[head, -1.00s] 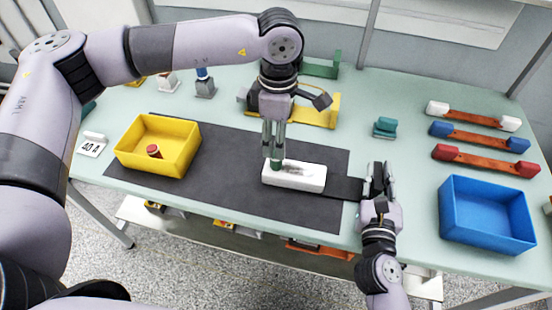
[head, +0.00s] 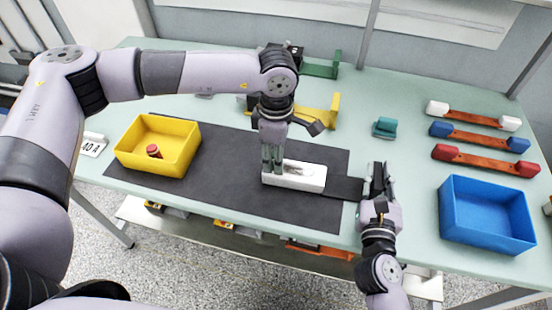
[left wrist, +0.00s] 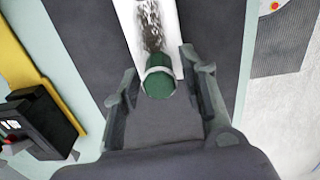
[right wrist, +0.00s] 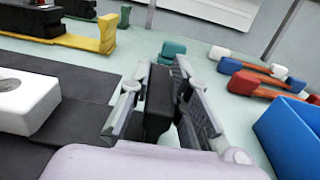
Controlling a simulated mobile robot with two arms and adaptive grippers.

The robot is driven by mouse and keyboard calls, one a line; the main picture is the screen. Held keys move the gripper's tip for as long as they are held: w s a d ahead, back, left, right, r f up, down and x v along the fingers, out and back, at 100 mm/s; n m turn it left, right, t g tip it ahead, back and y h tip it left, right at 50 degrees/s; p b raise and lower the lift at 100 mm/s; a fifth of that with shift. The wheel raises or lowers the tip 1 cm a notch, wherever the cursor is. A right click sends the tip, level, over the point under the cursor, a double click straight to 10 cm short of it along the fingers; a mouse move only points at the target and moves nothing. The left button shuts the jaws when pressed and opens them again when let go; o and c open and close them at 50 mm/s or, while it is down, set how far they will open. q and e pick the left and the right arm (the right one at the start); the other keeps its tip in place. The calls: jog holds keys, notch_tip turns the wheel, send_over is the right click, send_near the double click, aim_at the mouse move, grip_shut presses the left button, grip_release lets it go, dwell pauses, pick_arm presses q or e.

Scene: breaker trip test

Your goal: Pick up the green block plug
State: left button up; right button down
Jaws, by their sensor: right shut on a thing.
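The green plug (left wrist: 158,82) is a short, round green piece with a pale band, at the near end of a white block (left wrist: 150,30) in the left wrist view. My left gripper (head: 272,168) points down over the white block's left end. Its open fingers (left wrist: 160,84) stand on both sides of the plug, apparently with small gaps. In the head view the gripper hides the plug. My right gripper (head: 377,180) is shut on a black upright piece (right wrist: 158,102) at the right end of the dark strip (head: 344,188) beside the white block.
A yellow bin (head: 180,130) with a red-topped piece stands at left, a blue bin (head: 487,232) at right. A teal block (head: 385,127), a yellow bracket (head: 320,115) and several orange-brown bars with coloured ends lie behind. The dark mat (head: 230,205) is clear at front.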

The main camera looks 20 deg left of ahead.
pick_arm(q)
grip_shut()
jog(key=shift+r, duration=0.1)
dwell(0.3)
notch_tip(320, 180, up, 11)
dwell(0.5)
pick_arm(e)
jog(key=c, duration=1.4)
grip_release()
